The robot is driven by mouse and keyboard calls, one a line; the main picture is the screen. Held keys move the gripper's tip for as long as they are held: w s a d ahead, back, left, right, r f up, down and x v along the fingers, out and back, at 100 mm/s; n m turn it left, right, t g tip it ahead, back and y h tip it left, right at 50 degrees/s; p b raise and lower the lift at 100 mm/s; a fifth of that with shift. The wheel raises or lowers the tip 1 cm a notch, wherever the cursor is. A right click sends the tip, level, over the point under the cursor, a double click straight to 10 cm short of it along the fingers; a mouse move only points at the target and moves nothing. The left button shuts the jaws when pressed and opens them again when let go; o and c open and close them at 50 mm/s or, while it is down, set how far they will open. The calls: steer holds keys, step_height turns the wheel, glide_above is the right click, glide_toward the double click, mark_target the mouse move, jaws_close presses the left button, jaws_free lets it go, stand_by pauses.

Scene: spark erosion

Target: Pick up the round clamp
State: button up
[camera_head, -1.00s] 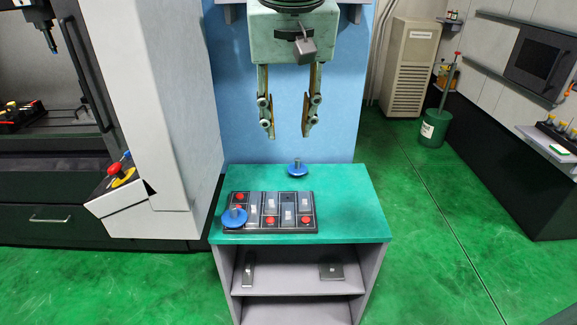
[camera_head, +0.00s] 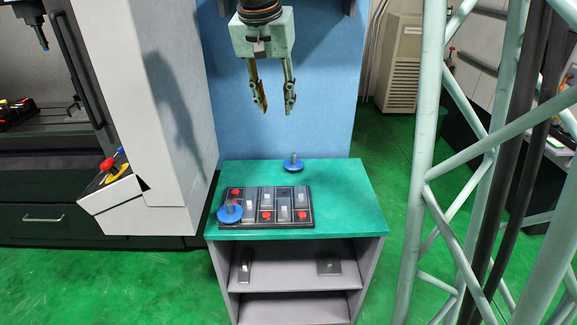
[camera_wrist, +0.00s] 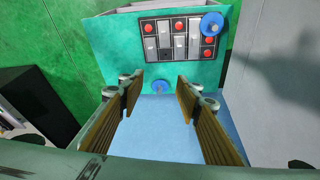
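Two round blue clamps with upright grey stems show in both views. One blue clamp (camera_head: 293,165) stands alone near the back edge of the green tabletop; the wrist view also shows it (camera_wrist: 160,87), between and beyond my fingertips. The other blue clamp (camera_head: 229,213) sits on the front left corner of the dark holder (camera_head: 313,222); it shows at the upper right of the wrist view (camera_wrist: 211,24). My gripper (camera_head: 276,108) is open and empty, fingers pointing down, above and behind the table. It touches neither clamp.
The holder carries grey blocks and red round pieces. The green tabletop (camera_head: 350,200) is clear on its right side. Grey parts lie on the shelf (camera_head: 290,278) below. A blue wall panel (camera_head: 330,130) stands behind, and a white machine housing (camera_head: 165,130) stands left.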

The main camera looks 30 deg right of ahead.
steer(key=w+d+f+m+h+b, duration=0.1)
steer(key=w+d+f+m, duration=0.1)
steer(key=w+d+f, duration=0.4)
steer(key=w+d+f+m, duration=0.1)
steer(key=w+d+f, duration=0.1)
steer(key=w+f, duration=0.45)
steer(key=m+g+b, duration=0.1)
steer(key=m+b, duration=0.1)
steer(key=m, duration=0.2)
glide_toward(293, 154)
steer(key=shift+s+a+r+h, duration=0.1)
steer(key=shift+a+r+h, duration=0.2)
steer(key=shift+a+r, duration=0.8)
steer(key=shift+d, duration=0.1)
steer(key=shift+x, duration=4.25)
steer(key=shift+s, duration=0.1)
steer(key=shift+x, duration=2.55)
steer(key=shift+d, duration=0.15)
